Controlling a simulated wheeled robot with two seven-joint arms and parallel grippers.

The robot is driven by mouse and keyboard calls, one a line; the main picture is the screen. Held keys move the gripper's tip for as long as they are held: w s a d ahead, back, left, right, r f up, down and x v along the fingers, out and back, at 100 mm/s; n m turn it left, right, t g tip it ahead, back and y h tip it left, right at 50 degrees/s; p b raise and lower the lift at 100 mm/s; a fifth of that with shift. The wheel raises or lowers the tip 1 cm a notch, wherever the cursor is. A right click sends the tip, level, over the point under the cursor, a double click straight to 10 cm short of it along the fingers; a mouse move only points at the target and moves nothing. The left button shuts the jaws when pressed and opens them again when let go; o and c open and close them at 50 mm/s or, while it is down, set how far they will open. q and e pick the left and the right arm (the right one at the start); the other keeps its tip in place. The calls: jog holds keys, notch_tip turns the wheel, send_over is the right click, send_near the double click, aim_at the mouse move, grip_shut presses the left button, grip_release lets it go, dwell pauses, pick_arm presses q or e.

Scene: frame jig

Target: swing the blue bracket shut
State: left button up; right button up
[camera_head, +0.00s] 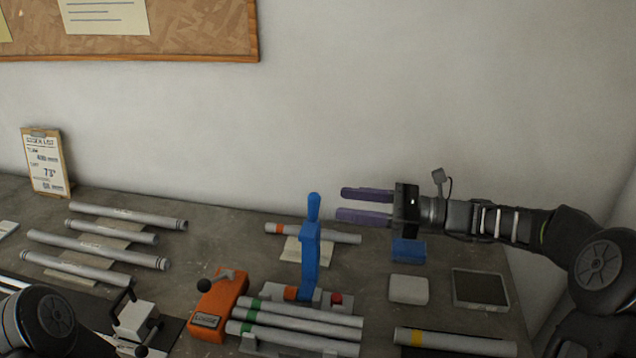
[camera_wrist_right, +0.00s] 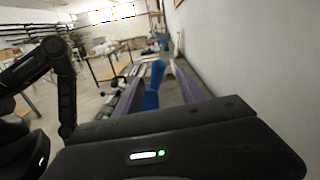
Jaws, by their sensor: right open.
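The blue bracket (camera_head: 311,245) stands upright, swung up, on its jig near the middle of the table. Its narrow handle is at the top. My right gripper (camera_head: 340,203) is open and empty, with its purple fingers pointing left. It hangs above the table, to the right of the bracket's upper part and apart from it in the head view. In the right wrist view the blue bracket (camera_wrist_right: 153,86) shows between the two purple fingers (camera_wrist_right: 157,92). Part of my left arm shows at the lower left of the head view, but its gripper does not.
An orange block (camera_head: 215,308) with a black knob and grey tubes with green bands (camera_head: 300,315) lie near the jig. A blue block (camera_head: 408,250), a white box (camera_head: 408,290) and a dark tablet (camera_head: 480,289) are at right. More tubes (camera_head: 95,245) lie left.

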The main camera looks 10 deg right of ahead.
aim_at(314, 196)
jog(key=shift+s+r, duration=0.15)
jog(key=p+x, duration=0.2)
jog(key=x, duration=0.5)
jog(key=shift+a, duration=0.45)
grip_shut()
dwell(1.3)
